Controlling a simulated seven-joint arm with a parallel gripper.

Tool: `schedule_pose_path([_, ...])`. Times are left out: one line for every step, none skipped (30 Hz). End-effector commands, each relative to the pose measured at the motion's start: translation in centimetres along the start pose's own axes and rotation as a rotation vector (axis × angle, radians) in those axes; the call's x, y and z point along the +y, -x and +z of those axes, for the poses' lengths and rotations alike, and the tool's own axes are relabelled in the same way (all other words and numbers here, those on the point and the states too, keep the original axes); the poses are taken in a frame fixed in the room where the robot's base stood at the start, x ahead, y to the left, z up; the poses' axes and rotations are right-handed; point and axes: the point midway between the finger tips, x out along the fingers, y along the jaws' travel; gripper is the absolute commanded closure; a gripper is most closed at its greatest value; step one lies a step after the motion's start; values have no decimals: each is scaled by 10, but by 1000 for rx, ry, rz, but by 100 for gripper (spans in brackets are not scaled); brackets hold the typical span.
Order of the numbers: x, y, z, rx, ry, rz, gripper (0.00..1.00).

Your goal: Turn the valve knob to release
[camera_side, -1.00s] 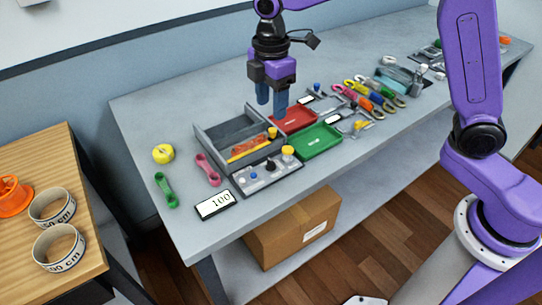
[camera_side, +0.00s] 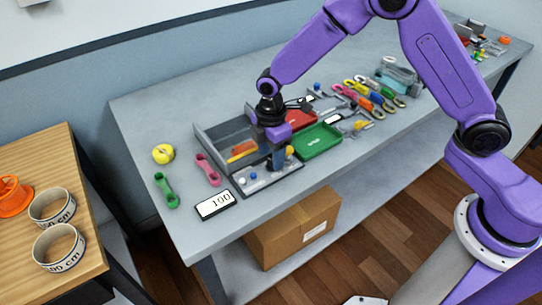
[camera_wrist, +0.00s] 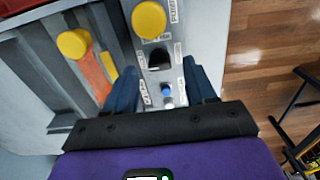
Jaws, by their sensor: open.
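A grey control panel (camera_side: 290,182) lies at the front of the bench. In the wrist view it carries a black knob (camera_wrist: 160,61), a large yellow knob (camera_wrist: 149,19), a blue button (camera_wrist: 167,89) and a white button (camera_wrist: 168,101). My gripper (camera_side: 277,166) points down over the panel. In the wrist view its open fingers (camera_wrist: 160,68) stand on either side of the black knob, with nothing held. In the side view my gripper hides the black knob.
A grey tray (camera_side: 215,147) with an orange and yellow item stands behind the panel. A green tray (camera_side: 320,141) and red tray (camera_side: 300,119) are close on the right. Several coloured tools lie beyond.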

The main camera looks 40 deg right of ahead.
Motion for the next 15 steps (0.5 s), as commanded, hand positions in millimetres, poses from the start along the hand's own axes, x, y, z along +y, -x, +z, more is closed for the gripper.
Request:
schedule_pose_path([0, -6, 0, -1, -1, -2, 45])
schedule_pose_path([0, -8, 0, 0, -1, -1, 45])
schedule_pose_path([0, -11, 0, 0, -1, 0, 45])
schedule_pose_path([0, -13, 0, 0, -1, -1, 45])
schedule_pose_path([0, -14, 0, -1, -1, -1, 45])
schedule_pose_path([0, -16, 0, 0, -1, 0, 45])
schedule_pose_path([0, -16, 0, 0, -1, 0, 45])
schedule_pose_path([0, -17, 0, 0, -1, 1, 45])
schedule_pose_path([0, -17, 0, 1, -1, 1, 45])
schedule_pose_path([0, -17, 0, 1, -1, 1, 45])
schedule_pose_path([0, -17, 0, 1, -1, 1, 45])
schedule_pose_path([0, -17, 0, 1, -1, 1, 45])
schedule_pose_path([0, -17, 0, 1, -1, 1, 45])
schedule_pose_path([0, -17, 0, 1, -1, 1, 45])
schedule_pose_path([0, -17, 0, 1, -1, 1, 45])
